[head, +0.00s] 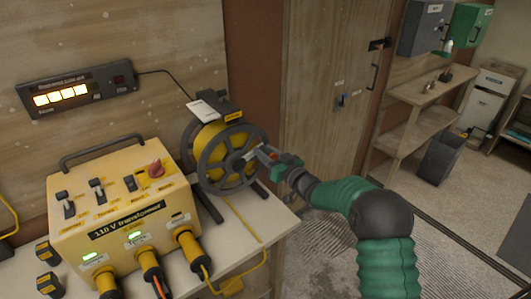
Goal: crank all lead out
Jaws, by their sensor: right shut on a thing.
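The cable reel (207,172) stands on the bench to the right of the yellow transformer, with a grey-rimmed wheel facing me. Yellow lead (210,135) is still wound on its drum. A length of yellow lead (246,221) runs down from the reel, across the bench top, and loops near the front edge. My right gripper (267,157) is at the right side of the wheel, shut on the crank handle (252,154), which it mostly hides. A white tag (203,110) hangs on the reel's top. My left gripper is not in view.
The yellow 110 V transformer (124,215) has several plugs in its front, and its right one is yellow. A display (76,88) with lit digits is on the wall. A wooden door (330,85), shelf (423,97) and dark bin (440,157) are to the right.

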